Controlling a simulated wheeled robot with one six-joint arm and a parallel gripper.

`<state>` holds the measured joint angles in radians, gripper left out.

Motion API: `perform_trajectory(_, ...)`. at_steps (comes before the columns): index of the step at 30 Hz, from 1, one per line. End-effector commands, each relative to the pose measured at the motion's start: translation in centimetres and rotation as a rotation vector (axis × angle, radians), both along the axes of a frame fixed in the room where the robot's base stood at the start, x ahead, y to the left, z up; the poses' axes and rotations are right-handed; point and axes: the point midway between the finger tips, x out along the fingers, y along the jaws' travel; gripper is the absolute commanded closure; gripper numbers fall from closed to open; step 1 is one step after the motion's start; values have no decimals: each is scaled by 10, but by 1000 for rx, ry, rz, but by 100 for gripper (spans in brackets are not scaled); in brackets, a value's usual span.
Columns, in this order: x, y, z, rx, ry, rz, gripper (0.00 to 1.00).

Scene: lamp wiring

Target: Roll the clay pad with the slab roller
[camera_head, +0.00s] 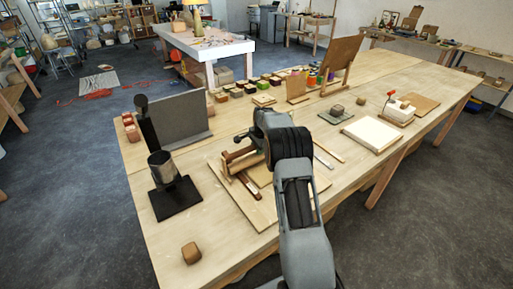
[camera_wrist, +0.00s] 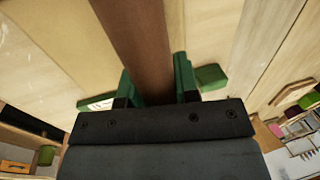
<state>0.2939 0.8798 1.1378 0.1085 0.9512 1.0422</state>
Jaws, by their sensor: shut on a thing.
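My gripper (camera_wrist: 155,88) is shut on a dark brown wooden bar, seen between its green fingertips in the wrist view. The bar (camera_wrist: 142,35) looks like part of the slab roller. In the head view the wooden slab roller (camera_head: 243,162) is at my arm's end, above a pale board (camera_head: 250,208) on the long table. My forearm and wrist hide its right part. Dark brown strips (camera_head: 249,186) lie on the board. I cannot make out the clay pad clearly; it may be hidden by the roller and my arm.
A black stand with a metal cup (camera_head: 162,166) and a grey upright panel (camera_head: 181,118) are to the left. A brown block (camera_head: 191,253) lies at the front left. A white slab (camera_head: 372,134) lies to the right. Several small coloured blocks line the back.

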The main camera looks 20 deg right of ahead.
Motion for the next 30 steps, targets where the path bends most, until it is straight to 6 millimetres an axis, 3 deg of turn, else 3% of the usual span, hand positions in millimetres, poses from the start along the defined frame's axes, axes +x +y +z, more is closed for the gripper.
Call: perform_trajectory(30, -63, -14, -3, 2, 2, -5, 100)
